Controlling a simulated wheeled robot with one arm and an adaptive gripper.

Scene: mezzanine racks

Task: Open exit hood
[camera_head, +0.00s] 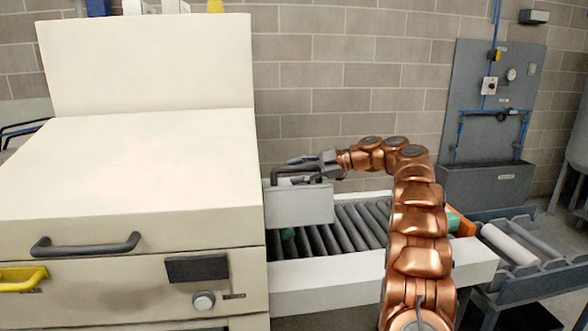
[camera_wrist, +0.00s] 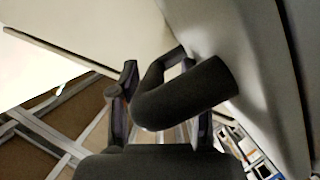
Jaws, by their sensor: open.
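The exit hood is a light grey box-like cover (camera_head: 299,205) on the right side of the cream machine, over the start of the roller conveyor. It appears lowered. A dark bar handle (camera_head: 280,172) sits at its top. My gripper (camera_head: 306,168) is at this handle, reaching in from the right. In the wrist view, the thick curved handle (camera_wrist: 185,98) crosses between my open fingers (camera_wrist: 160,112), with one finger to its left and the other partly hidden behind it. I cannot tell whether they touch it.
The cream machine body (camera_head: 140,170) fills the left, with a dark front handle (camera_head: 86,245) and a yellow handle (camera_head: 22,279). The roller conveyor (camera_head: 345,232) runs right beneath my arm. A brick wall (camera_head: 340,90) stands behind, and a grey panel (camera_head: 470,110) is at right.

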